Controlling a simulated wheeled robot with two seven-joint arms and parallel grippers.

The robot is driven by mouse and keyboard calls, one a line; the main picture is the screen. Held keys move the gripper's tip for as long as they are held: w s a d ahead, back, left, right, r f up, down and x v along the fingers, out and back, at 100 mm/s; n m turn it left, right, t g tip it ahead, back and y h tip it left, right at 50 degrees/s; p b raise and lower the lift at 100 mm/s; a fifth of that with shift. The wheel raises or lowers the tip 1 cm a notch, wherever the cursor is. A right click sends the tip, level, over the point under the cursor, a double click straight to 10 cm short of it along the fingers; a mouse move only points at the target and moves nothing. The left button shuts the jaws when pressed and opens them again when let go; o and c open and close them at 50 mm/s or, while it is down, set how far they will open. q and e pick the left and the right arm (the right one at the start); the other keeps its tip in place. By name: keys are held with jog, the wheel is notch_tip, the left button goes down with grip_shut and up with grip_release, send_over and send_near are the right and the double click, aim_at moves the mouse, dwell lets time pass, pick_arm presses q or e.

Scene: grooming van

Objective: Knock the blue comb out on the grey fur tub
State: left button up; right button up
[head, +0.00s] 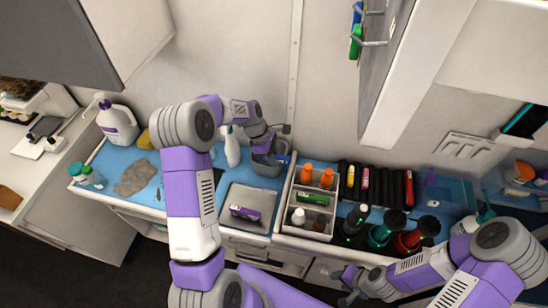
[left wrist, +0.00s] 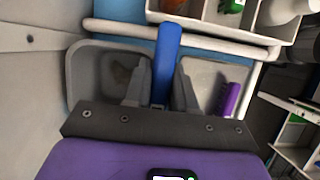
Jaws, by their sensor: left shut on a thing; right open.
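The blue comb (left wrist: 168,48) is held between the two fingers of my left gripper (left wrist: 161,92) in the left wrist view. The grey fur tub (left wrist: 78,60) lies beside it to the left, with a brownish clump inside. In the head view, my left gripper (head: 268,146) is at the tub (head: 265,169), low over its rim. Whether the comb touches the rim cannot be told, as the gripper hides most of it. My right gripper (head: 348,284) is open and empty at the counter's front edge.
A grey tray (head: 262,197) with a purple-cased item (head: 245,213) is in front of the tub. A white spray bottle (head: 231,147) stands left of it. A white divided organizer (head: 291,217) with bottles is to the right. Grey fur (head: 135,178) lies on the blue mat.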

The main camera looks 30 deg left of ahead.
aim_at(277, 156)
pick_arm(q)
jog(key=shift+r+p, duration=1.4)
jog(key=shift+r, duration=0.55)
